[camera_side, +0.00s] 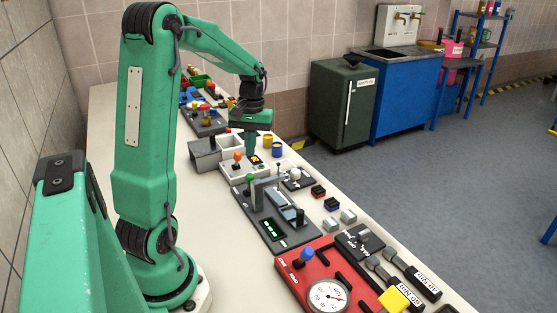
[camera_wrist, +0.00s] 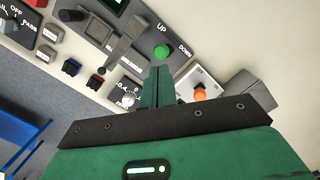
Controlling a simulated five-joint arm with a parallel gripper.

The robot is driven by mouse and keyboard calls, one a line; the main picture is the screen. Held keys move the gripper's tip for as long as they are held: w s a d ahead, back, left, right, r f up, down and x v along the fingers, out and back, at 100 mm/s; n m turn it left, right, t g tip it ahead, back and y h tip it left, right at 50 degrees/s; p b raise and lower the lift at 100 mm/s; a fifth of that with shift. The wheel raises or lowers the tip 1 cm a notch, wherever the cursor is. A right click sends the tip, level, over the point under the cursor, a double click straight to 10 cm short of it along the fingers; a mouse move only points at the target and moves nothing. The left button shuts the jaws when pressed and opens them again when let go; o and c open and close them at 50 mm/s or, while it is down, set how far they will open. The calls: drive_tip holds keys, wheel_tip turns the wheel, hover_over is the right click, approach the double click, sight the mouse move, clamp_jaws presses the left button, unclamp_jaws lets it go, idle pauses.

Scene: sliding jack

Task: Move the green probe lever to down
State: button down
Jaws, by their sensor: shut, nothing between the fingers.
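The green probe lever (camera_side: 249,178) has a round green knob at the far end of a dark grey panel (camera_side: 262,224) in the side view. In the wrist view the knob (camera_wrist: 161,52) lies close to the printed words UP and DOWN, and I cannot tell which position it is in. My gripper (camera_side: 250,152) is shut and empty, its green fingers pointing down. In the wrist view the fingertips (camera_wrist: 158,72) appear just short of the knob. In the side view they appear beyond and above it, apart from it.
A white box with an orange knob (camera_side: 237,155) stands close behind the lever, beside my fingers. A grey metal bracket (camera_side: 266,190) rises from the panel. A red gauge panel (camera_side: 300,283) lies nearer the camera. Small blocks (camera_side: 318,191) line the right table edge.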

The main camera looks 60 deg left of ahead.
sight(252, 178)
drive_tip(key=m, duration=0.4)
drive_tip(key=shift+d+r, duration=0.1)
drive_tip(key=shift+d, duration=0.05)
drive_tip(key=m, duration=0.4)
drive_tip(key=shift+d+r+m, duration=0.1)
drive_tip(key=shift+d+m, duration=0.1)
drive_tip(key=shift+m, duration=0.1)
drive_tip(key=m, duration=0.6)
drive_tip(key=shift+s+d+r+m, duration=0.15)
drive_tip(key=shift+d+m, duration=0.1)
drive_tip(key=shift+m, duration=0.15)
drive_tip(key=m, duration=0.5)
drive_tip(key=d+m, duration=0.1)
drive_tip(key=m, duration=0.9)
drive_tip(key=shift+s+d+r+t, duration=0.15)
drive_tip(key=shift+r+t, duration=0.15)
drive_tip(key=shift+f, duration=0.1)
drive_tip(key=shift+s+d+f, duration=0.1)
drive_tip(key=shift+s+f, duration=0.05)
drive_tip(key=shift+f, duration=2.3)
drive_tip(key=shift+s+d+f, duration=0.1)
drive_tip(key=shift+f, duration=2.35)
